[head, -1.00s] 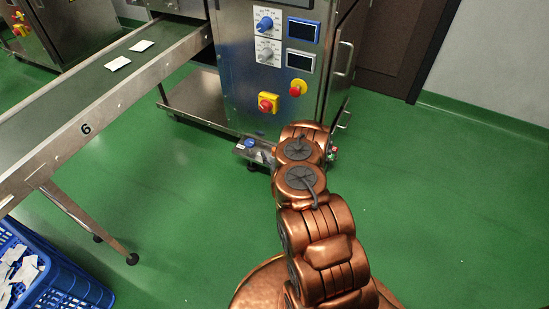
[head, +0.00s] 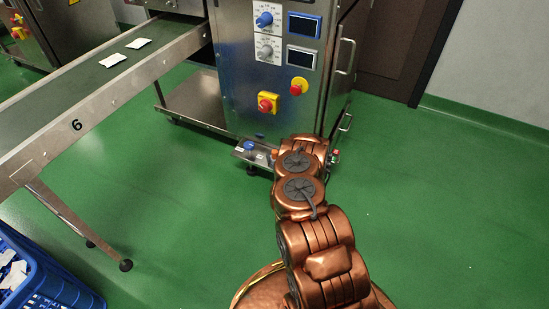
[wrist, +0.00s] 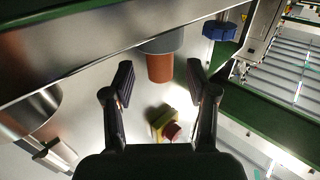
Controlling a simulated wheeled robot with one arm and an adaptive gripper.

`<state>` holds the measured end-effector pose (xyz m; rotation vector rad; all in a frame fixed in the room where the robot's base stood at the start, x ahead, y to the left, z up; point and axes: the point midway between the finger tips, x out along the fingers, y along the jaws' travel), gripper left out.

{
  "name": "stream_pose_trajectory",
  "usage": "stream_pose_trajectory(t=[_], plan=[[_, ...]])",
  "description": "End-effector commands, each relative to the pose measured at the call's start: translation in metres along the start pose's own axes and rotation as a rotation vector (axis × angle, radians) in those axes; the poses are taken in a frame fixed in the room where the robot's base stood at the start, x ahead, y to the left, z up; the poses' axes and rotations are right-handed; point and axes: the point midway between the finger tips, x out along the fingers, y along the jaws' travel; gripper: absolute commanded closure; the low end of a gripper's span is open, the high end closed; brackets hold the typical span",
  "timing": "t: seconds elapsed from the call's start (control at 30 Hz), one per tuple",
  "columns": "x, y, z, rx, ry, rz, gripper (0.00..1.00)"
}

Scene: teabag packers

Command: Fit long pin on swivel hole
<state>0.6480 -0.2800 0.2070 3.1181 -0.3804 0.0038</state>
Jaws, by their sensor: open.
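My gripper (wrist: 158,84) is open and empty in the wrist view, its two dark fingers apart. An orange-brown cylinder (wrist: 160,68) with a grey upper part shows just beyond the fingertips, between them in the picture; I cannot tell whether it is the long pin. No swivel hole can be made out. In the head view my arm hides the gripper. A low metal ledge (head: 240,154) at the machine's foot carries a blue knob (head: 249,146) and small orange and red parts beside my arm.
The steel machine (head: 235,70) has dials, a red button on a yellow box (head: 268,102) and a red knob (head: 299,86). A conveyor (head: 110,85) with two white packets runs at left. A blue crate (head: 45,280) stands at lower left. Green floor at right is clear.

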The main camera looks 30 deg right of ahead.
Motion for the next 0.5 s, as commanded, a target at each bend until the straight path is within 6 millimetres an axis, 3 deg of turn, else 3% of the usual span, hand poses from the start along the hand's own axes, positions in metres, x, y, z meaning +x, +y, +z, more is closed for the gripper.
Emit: stream_pose_trajectory(t=[0.17, 0.4, 0.5], plan=[[0.021, -0.001, 0.003, 0.001, 0.0, -0.002, 0.43], [0.024, -0.001, 0.001, 0.002, -0.002, 0.0, 0.43], [0.024, -0.001, 0.001, 0.001, -0.002, 0.0, 0.52]])
